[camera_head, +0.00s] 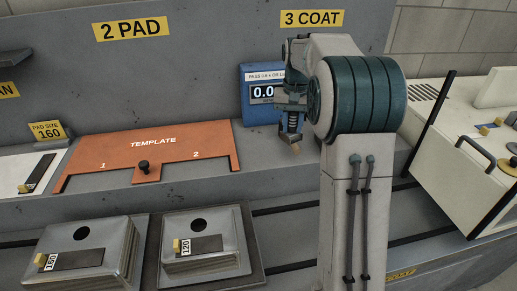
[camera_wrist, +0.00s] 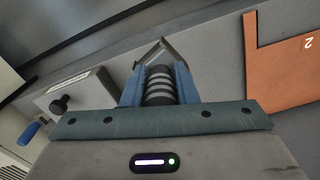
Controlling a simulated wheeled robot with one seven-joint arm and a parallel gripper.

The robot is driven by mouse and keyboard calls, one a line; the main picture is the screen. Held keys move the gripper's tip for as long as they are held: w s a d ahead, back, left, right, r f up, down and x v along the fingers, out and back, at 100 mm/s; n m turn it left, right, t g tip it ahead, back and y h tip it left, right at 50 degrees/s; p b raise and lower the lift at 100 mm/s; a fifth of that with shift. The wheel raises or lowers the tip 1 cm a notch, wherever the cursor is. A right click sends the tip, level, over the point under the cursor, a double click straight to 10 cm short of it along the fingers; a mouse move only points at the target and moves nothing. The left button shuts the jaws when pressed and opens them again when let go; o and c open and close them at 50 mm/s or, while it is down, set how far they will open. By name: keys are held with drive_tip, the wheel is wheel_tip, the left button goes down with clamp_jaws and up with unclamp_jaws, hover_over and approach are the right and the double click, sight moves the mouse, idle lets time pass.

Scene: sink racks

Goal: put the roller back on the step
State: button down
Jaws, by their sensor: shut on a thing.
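My gripper (camera_head: 291,122) is in front of the backboard, below the 3 COAT sign and just right of the blue display box. Its blue fingers are shut on the roller's dark ribbed grip, which also shows in the wrist view (camera_wrist: 159,86). A small brownish end of the roller (camera_head: 296,149) points down below the fingers, over the grey step (camera_head: 265,160). In the wrist view an angular pale part shows beyond the grip. I cannot tell whether the roller touches the step. My arm hides the step to the right.
The orange template (camera_head: 215,153) lies on the step to the left. The blue display box (camera_head: 255,110) stands close behind my gripper. Two metal pad stacks (camera_head: 130,250) (camera_head: 238,262) sit lower in front. A white machine (camera_head: 450,150) stands at the right. Bare step lies between template and arm.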

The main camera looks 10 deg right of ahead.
drive_tip(key=shift+a, duration=0.25)
drive_tip(key=shift+w+a+f+p, duration=0.9)
drive_tip(key=shift+w+a+f, duration=0.45)
drive_tip(key=shift+f, duration=0.5)
drive_tip(key=shift+w+a+f+p, duration=0.9)
drive_tip(key=shift+w+a+f, duration=0.2)
drive_tip(key=shift+w+f, duration=0.55)
drive_tip(key=shift+w+a+f+p, duration=0.9)
drive_tip(key=shift+w+a+f, duration=0.4)
drive_tip(key=shift+f, duration=0.7)
drive_tip(key=shift+f, duration=0.15)
drive_tip(key=c, duration=1.1)
unclamp_jaws()
drive_tip(key=shift+c, duration=0.2)
